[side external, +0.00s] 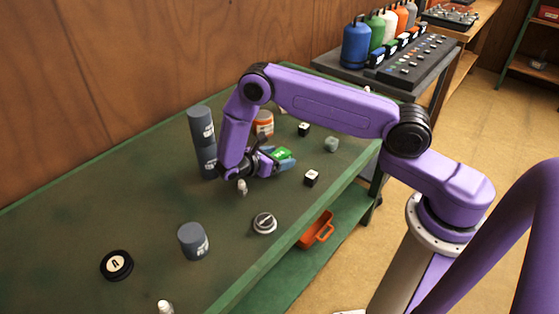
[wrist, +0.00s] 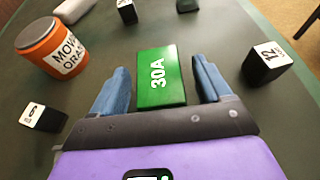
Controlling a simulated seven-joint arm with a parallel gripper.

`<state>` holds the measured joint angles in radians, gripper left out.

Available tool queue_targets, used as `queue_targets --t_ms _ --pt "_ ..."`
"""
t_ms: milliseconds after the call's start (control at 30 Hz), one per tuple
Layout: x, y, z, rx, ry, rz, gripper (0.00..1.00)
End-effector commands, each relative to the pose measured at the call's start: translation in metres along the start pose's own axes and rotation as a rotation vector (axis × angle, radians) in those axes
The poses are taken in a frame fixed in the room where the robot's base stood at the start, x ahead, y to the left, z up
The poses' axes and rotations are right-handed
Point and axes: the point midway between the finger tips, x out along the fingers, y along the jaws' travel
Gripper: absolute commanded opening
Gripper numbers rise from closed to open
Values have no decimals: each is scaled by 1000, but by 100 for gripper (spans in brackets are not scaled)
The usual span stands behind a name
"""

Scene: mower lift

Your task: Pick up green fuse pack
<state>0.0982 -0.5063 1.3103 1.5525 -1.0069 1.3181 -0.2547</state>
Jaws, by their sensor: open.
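The green fuse pack (wrist: 160,76) is a flat green block marked "30A" in white. In the wrist view it lies between the two blue fingers of my gripper (wrist: 158,88), with a gap on each side. My gripper is open and low over the green bench top. In the side external view the fuse pack (side external: 282,154) shows as a small green patch beside my gripper (side external: 278,161), partly hidden by it. I cannot tell from these views how far the fingers reach down around it.
An orange and white can (wrist: 58,48) stands left of the fuse pack. A black and white cube marked 12 (wrist: 266,64) is on the right, and one marked 6 (wrist: 44,117) is at the left. Two stacked grey cylinders (side external: 201,128) stand behind my gripper.

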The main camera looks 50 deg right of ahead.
Motion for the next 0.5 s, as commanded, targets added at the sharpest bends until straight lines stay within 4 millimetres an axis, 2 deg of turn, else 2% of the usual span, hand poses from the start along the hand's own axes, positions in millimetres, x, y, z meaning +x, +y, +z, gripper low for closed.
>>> queue_targets --t_ms 67,233,267,500 --pt "0 0 0 0 0 0 78" --pt "0 0 0 0 0 0 26" --pt "0 0 0 0 0 0 22" --pt "-1 0 0 0 0 0 21"
